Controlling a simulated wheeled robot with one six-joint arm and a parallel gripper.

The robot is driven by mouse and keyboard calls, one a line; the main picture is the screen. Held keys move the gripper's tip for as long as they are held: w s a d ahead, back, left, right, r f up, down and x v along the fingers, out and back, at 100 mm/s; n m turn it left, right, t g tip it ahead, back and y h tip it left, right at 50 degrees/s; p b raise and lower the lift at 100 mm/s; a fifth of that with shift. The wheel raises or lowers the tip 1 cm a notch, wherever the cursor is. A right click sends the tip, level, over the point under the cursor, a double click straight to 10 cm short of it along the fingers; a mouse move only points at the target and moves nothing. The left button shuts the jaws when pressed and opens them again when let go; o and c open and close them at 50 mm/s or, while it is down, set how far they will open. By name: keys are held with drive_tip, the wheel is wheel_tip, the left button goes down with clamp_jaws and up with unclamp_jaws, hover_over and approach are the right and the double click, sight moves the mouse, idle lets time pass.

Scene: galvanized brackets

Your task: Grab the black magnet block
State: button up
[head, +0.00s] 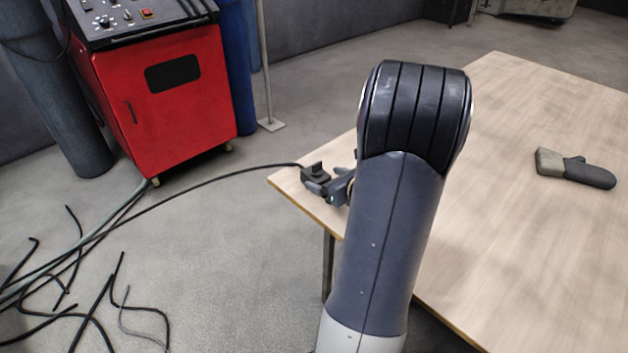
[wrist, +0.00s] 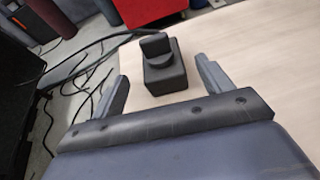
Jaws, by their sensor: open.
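The black magnet block (wrist: 166,74) sits on the wooden table, a dark box with a raised tab on top. In the wrist view it stands just ahead of the gap between the fingers of my gripper (wrist: 163,84), nearer the gap's middle than either finger. My gripper is open and holds nothing. In the head view the block (head: 315,174) is near the table's left corner, with my gripper (head: 335,186) close beside it. My own arm hides part of the gripper there.
The wooden table (head: 530,110) is mostly clear. A black cable (head: 215,177) runs from near the block off the table's left edge to cables on the floor. A red welding machine (head: 165,100) stands at the back left.

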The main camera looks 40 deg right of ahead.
sight(321, 177)
drive_tip(key=b+x, duration=0.1)
drive_tip(key=x, duration=0.4)
drive_tip(key=shift+w+d+f, duration=0.15)
drive_tip(key=shift+w+f, duration=0.05)
drive_tip(key=shift+w, duration=0.1)
drive_tip(key=shift+c, duration=0.3)
drive_tip(key=shift+r, duration=0.1)
drive_tip(key=c, duration=1.5)
